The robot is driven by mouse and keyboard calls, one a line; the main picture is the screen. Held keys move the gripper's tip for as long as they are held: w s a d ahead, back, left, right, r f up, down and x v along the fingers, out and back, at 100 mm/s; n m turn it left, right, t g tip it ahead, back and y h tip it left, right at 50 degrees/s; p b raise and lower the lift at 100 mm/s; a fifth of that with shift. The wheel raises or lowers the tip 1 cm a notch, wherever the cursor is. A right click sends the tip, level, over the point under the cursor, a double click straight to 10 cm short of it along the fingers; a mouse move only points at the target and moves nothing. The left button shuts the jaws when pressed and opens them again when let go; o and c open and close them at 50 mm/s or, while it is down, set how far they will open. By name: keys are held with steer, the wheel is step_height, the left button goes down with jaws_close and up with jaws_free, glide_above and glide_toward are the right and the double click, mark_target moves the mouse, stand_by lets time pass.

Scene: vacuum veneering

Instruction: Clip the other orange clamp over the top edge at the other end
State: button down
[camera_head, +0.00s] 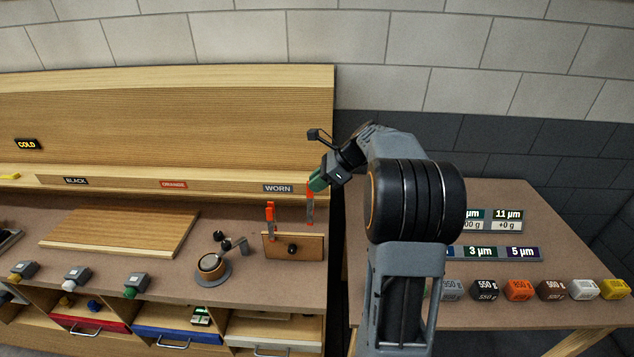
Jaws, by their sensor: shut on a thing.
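My gripper (316,184) is shut on an orange clamp (310,207) and holds it hanging down, above the right end of a small upright wooden board (308,245). The other orange clamp (270,217) stands over the top edge of this board at its left end. A dark round knob (292,249) sits on the board's front face. The held clamp's lower tip looks a little above the board's top edge; I cannot tell whether they touch.
A round device with a lever (212,265) stands left of the board. A flat wooden panel (120,231) lies further left. The shelf behind bears a WORN label (278,188). A side table (580,245) with several weights stands at the right, past a gap.

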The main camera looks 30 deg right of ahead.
steer(key=shift+r, duration=0.2)
steer(key=shift+f+b, duration=1.35)
steer(key=shift+f, duration=1.4)
steer(key=shift+r+p, duration=0.3)
steer(key=shift+p, duration=0.2)
steer(key=shift+f+b, duration=1)
steer(key=shift+f, duration=1.05)
steer(key=c, duration=0.5)
jaws_free()
steer(key=o, duration=0.5)
